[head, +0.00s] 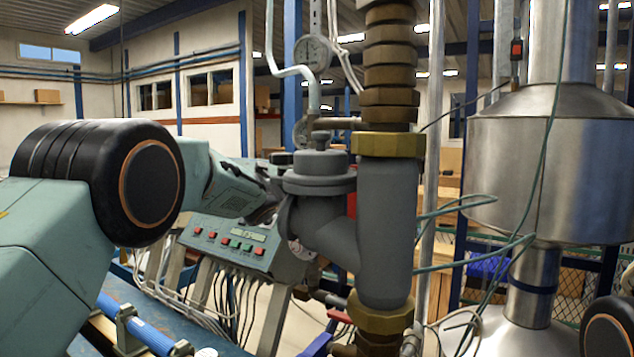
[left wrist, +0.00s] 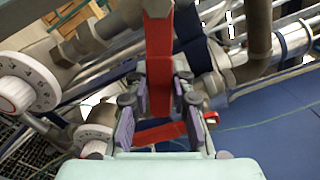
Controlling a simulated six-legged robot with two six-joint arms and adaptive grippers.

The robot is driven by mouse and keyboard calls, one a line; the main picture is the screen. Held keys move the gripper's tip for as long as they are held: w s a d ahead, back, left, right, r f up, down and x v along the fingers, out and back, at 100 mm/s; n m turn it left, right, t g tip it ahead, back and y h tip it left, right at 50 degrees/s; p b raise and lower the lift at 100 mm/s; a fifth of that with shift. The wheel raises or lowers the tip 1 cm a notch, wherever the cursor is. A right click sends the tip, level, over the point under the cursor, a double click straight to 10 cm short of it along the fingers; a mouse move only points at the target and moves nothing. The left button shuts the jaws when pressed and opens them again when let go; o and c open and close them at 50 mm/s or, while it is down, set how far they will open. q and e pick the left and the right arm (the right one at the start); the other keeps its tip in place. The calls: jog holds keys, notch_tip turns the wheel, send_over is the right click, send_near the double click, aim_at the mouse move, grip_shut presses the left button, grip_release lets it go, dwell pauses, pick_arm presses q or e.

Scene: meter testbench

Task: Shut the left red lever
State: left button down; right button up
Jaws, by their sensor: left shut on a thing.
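A long flat red lever (left wrist: 158,45) runs down from the top of the left wrist view into my left gripper (left wrist: 156,92). The gripper's purple-padded fingers are shut on it, one on each side. A second red strip (left wrist: 160,133) lies crosswise below, close to the gripper's base; I cannot tell whether it belongs to another lever. In the head view my left arm reaches in from the left, and its gripper is mostly hidden behind the grey pipe fitting (head: 385,230). My right gripper is not in view.
White dials (left wrist: 25,85) and pipes sit left of the gripper in the left wrist view. The head view shows a control panel (head: 225,240) with buttons, a pressure gauge (head: 311,52) and a large metal vessel (head: 540,170) at right. Loose cables hang near the fitting.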

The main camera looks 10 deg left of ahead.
pick_arm(q)
jog(key=shift+d+r+n, duration=0.2)
jog(key=shift+r+n, duration=0.15)
jog(key=shift+n, duration=0.05)
jog(key=shift+r+p, duration=0.1)
jog(key=shift+p, duration=0.2)
jog(key=c, duration=1.6)
grip_release()
jog(key=o, duration=0.5)
jog(key=shift+w+d, duration=0.1)
jog(key=shift+d, duration=0.05)
jog(key=shift+c, duration=0.2)
jog(key=v, duration=1.2)
